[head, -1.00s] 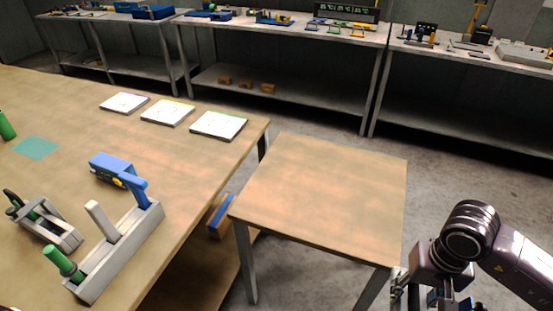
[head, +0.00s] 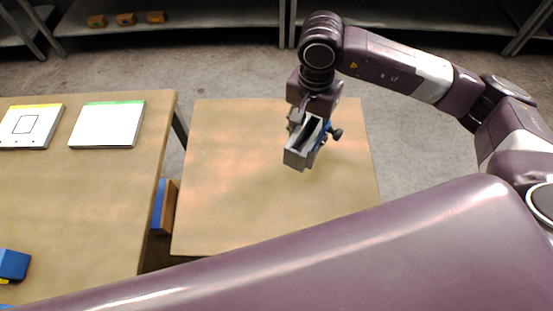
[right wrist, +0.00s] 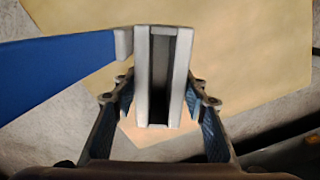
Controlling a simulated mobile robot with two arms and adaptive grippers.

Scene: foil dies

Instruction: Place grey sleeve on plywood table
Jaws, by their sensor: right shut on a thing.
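The grey sleeve (head: 296,158) is a narrow box-shaped holder with a dark open slot. My right gripper (head: 312,130) is shut on it and holds it over the plywood table (head: 225,190), right of the top's middle. I cannot tell whether the sleeve touches the top. In the right wrist view, the sleeve (right wrist: 143,75) stands between the two fingers of my right gripper (right wrist: 160,108), and the pale tabletop (right wrist: 255,65) lies behind. The table's near edge is partly hidden by my own purple arm link. My left gripper is not in view.
The larger workbench (head: 95,190) stands at left across a narrow gap, with a white green-edged panel (head: 107,125) on it. A blue-sided block (head: 162,207) sits in the gap. A blue bar (right wrist: 60,68) shows beside the sleeve. The visible tabletop is otherwise bare.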

